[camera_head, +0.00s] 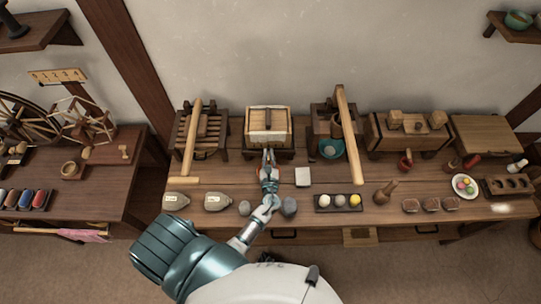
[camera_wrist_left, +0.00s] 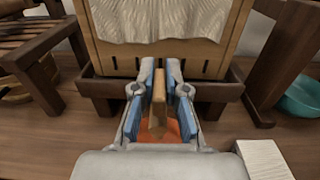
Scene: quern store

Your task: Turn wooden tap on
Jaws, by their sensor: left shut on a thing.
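My left gripper (camera_head: 268,158) reaches in to the front of a wooden box (camera_head: 268,122) with a pale top, standing on a dark stand at the back of the bench. In the left wrist view, my left gripper (camera_wrist_left: 160,95) is shut on a small upright wooden piece, which I take to be the wooden tap (camera_wrist_left: 158,103), in front of the slotted box (camera_wrist_left: 150,58). The fingers have blue inner pads. In the head view the gripper hides the tap. I cannot tell how far the tap is turned. My right gripper is not in view.
A white block (camera_head: 302,176) lies right of my gripper. Two grey stones (camera_head: 289,206) and pale sacks (camera_head: 221,201) sit along the front. A wooden frame (camera_head: 201,130) stands left of the box; a lever device (camera_head: 345,125) with a teal bowl (camera_head: 331,148) stands right.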

